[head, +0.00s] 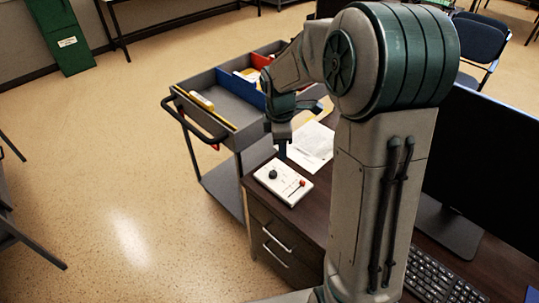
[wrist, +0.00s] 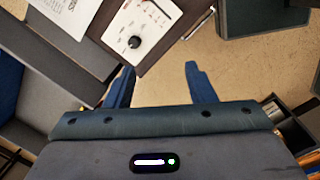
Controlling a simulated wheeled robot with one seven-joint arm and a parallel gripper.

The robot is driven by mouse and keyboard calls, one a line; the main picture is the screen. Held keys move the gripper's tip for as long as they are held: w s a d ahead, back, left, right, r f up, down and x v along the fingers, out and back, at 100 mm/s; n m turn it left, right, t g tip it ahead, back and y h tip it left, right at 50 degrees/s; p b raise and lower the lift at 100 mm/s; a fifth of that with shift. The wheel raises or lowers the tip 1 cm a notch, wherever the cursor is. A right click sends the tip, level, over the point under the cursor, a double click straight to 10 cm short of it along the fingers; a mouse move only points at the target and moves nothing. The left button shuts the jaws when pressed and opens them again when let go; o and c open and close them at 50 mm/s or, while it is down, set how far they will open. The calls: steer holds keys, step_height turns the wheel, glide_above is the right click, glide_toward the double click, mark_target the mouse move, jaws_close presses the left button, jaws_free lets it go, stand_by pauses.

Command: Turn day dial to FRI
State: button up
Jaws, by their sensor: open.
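A white control panel (head: 284,184) lies on the dark wood desk. It has a black round dial (head: 273,174) on its left part and a red-tipped lever or slider (head: 302,183) on its right part. My gripper (head: 283,153) hangs just beyond the panel in the head view, apart from it, and my arm hides part of it. In the wrist view, the gripper (wrist: 159,67) is open and empty, fingers spread. The dial (wrist: 134,42) shows ahead of the left fingertip on the panel (wrist: 150,18). Its day marks are too small to read.
Paper sheets (head: 311,146) lie behind the panel. A grey cart (head: 216,88) with divided trays stands against the desk's far left end. A monitor (head: 484,165) and keyboard (head: 440,280) are on the right.

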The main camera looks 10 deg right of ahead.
mark_target(273, 173)
steer(key=w+f+n+p, duration=0.3)
steer(key=w+f+n, duration=0.5)
steer(key=w+n, duration=0.1)
steer(key=shift+g+y, duration=0.4)
step_height(273, 173, down, 14)
steer(key=p, duration=0.3)
steer(key=shift+w+a+r, duration=0.1)
steer(key=c, duration=1)
